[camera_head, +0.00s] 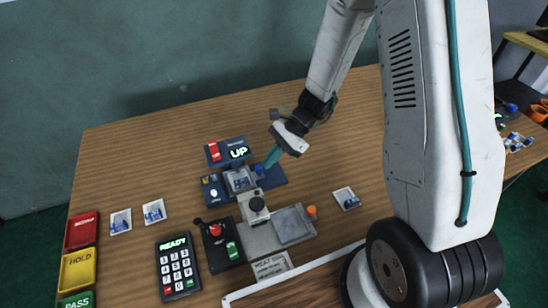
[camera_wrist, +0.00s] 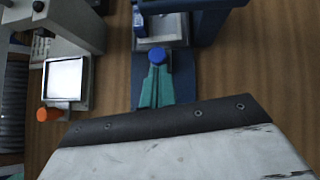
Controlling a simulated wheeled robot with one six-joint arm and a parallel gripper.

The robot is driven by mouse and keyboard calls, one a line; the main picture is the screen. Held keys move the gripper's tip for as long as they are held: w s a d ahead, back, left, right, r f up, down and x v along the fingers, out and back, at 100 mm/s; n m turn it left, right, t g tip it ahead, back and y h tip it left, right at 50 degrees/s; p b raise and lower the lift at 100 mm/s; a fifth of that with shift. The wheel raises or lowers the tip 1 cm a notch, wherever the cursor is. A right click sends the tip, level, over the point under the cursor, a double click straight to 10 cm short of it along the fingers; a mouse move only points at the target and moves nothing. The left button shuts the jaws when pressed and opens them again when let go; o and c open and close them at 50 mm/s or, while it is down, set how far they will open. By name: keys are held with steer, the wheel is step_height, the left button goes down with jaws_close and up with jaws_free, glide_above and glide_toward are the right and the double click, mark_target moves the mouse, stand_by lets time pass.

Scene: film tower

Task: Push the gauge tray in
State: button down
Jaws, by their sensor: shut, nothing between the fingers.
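The gauge tray (camera_head: 239,181) is a small pale tray with a blue knob (camera_head: 259,169) on its right, on the dark blue gauge's base (camera_head: 276,178). In the wrist view the tray's frame (camera_wrist: 162,27) is partly under the blue gauge body, with the blue knob (camera_wrist: 158,59) in front. My gripper (camera_head: 269,162) has teal fingers, shut and empty. In the wrist view its fingertips (camera_wrist: 157,68) are right at the knob, in line with the tray. I cannot tell whether they touch the knob.
A grey device with a flat plate (camera_head: 293,224) and orange knob (camera_head: 311,211) stands nearby. A display (camera_head: 238,153) reads UP. A black keypad (camera_head: 178,267), a red-knobbed box (camera_head: 221,244) and coloured bins (camera_head: 79,268) stand left. Small cards lie around. Wood behind the gauge is clear.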

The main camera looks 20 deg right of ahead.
steer(key=d, duration=0.3)
steer(key=w+d+r, duration=0.1)
steer(key=d, duration=0.1)
steer(key=s+v, duration=0.1)
steer(key=v, duration=0.8)
steer(key=s+a+r+n+t+h, duration=0.2)
steer(key=s+r+n+h, duration=0.6)
steer(key=s+r+n, duration=0.8)
steer(key=shift+s+a+r+t+h, duration=0.45)
steer(key=shift+s+r, duration=1.65)
steer(key=shift+s, duration=1.55)
steer(key=shift+a, duration=0.1)
